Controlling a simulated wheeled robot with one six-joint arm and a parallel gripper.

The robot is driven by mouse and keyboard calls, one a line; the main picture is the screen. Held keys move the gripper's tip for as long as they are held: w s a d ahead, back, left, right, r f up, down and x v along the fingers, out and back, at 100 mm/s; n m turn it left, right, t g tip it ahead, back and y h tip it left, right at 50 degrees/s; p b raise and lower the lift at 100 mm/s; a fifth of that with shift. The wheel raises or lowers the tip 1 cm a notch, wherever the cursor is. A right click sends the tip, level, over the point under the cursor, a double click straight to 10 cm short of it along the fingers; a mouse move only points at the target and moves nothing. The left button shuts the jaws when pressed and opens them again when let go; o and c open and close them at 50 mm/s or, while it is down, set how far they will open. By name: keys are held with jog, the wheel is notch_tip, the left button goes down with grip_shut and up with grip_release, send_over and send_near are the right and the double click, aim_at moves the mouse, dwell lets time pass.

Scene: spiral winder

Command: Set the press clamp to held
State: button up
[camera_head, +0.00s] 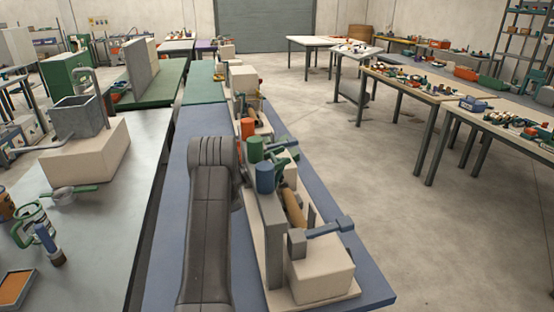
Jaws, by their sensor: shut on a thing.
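The winder stands on the blue bench (356,268). It has a grey upright plate (270,235), a tan roller (294,207), a green cylinder (255,147) and a blue cylinder (265,178) on top. A blue-ended lever (328,229) lies across a cream block (320,275) at the near end. A green arm-like part (283,146) sits farther back, beside the cylinders. I cannot tell which of these parts is the press clamp, or its setting. My dark arm runs up the left side of the winder; I cannot make out my gripper, which seems hidden beyond the arm and machine parts.
To the left, a grey table (120,235) holds a cream block with a grey open box (78,117), a green-handled mug and an orange tray (14,287). More machine parts stand farther along the blue bench. Open floor (390,215) lies to the right, before cluttered tables.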

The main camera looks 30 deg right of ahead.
jog(key=o, duration=1.4)
jog(key=shift+f, duration=0.4)
jog(key=shift+r, duration=0.15)
jog(key=b+v, duration=0.3)
jog(key=v, duration=1.1)
jog(key=shift+d, duration=0.1)
jog(key=p+x, duration=0.3)
jog(key=x, duration=1.1)
jog(key=shift+r, duration=0.2)
jog(key=shift+w+a+p, duration=0.15)
jog(key=shift+a+p, duration=0.15)
jog(key=shift+a, duration=0.2)
jog(key=shift+f, duration=0.1)
jog(key=shift+d, duration=0.15)
